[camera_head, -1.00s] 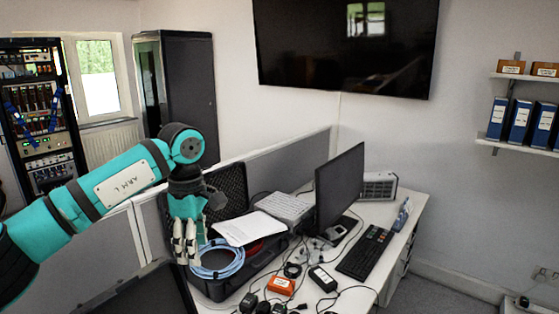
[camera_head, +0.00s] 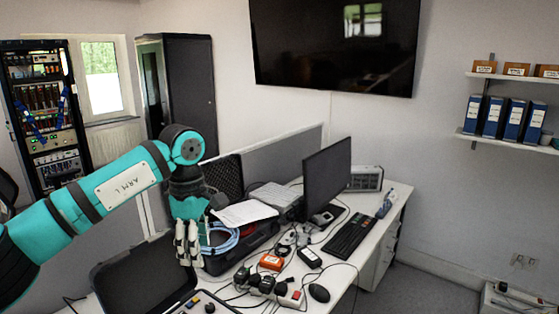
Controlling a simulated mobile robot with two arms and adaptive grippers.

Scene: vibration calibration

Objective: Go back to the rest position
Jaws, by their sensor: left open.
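My left arm, teal and black, comes in from the left. Its gripper (camera_head: 187,243) hangs with the fingers pointing down, apart and empty. In the picture it overlaps the left edge of an open black case (camera_head: 232,262) on the desk; I cannot tell how far above it is. The case holds a coiled blue cable (camera_head: 222,240), with white paper (camera_head: 245,213) lying over its back part. My right arm and gripper are not in view.
The white desk (camera_head: 342,273) carries a monitor (camera_head: 327,180), a keyboard (camera_head: 350,236), a mouse (camera_head: 319,293), an orange box (camera_head: 271,262) and loose cables. A grey partition (camera_head: 285,158) stands behind. Another black open case (camera_head: 145,272) is at front left.

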